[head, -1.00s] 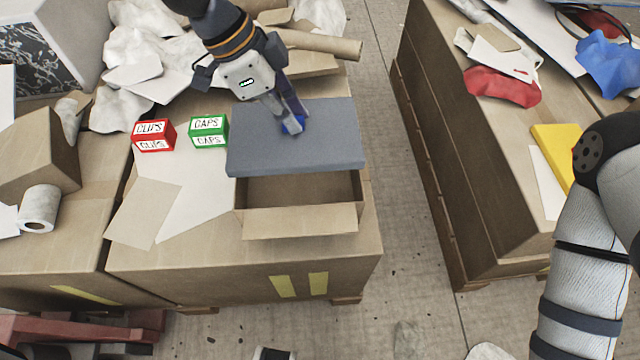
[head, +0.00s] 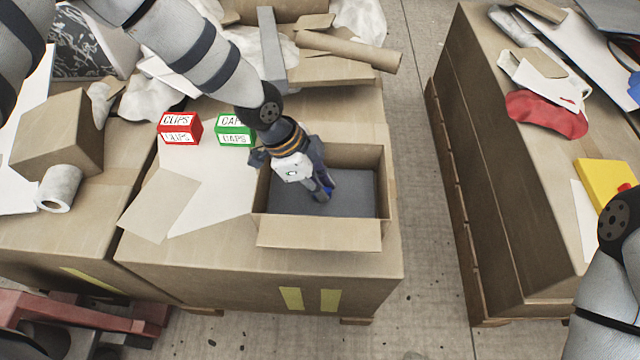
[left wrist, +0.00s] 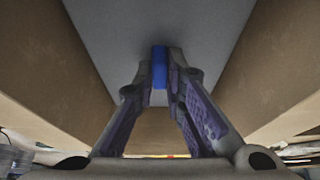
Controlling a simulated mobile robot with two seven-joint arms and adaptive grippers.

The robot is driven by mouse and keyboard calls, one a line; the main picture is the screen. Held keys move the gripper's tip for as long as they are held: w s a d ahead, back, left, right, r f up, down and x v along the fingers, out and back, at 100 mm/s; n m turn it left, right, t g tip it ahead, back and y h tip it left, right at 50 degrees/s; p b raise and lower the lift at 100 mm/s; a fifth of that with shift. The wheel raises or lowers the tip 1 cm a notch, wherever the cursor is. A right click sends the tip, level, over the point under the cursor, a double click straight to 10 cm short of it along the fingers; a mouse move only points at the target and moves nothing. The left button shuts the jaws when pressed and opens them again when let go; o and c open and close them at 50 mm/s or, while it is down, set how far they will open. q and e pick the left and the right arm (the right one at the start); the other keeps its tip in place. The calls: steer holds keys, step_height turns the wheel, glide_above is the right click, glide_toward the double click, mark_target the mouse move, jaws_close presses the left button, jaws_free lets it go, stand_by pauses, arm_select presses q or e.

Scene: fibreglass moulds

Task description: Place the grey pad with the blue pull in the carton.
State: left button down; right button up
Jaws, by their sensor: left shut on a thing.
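The grey pad (head: 352,190) lies inside the open carton (head: 320,233), below its rim and between its walls. It also shows in the left wrist view (left wrist: 115,35), with carton walls on both sides. My left gripper (head: 324,192) reaches down into the carton and is shut on the blue pull (left wrist: 159,67) of the pad. The pull is partly hidden by the fingers in the head view (head: 329,188). Whether the pad rests on the carton's floor I cannot tell. My right arm shows at the right edge, but its gripper is out of view.
A red CLIPS box (head: 180,129) and a green CAPS box (head: 234,130) stand left of the carton. A cardboard tube (head: 350,50) and a grey bar (head: 271,50) lie behind it. A gap of floor separates the right stack, which bears a yellow box (head: 604,184).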

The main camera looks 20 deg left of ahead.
arm_select(q)
steer(key=shift+f, duration=0.15)
steer(key=c, duration=1.7)
jaws_free()
steer(key=shift+o, duration=0.2)
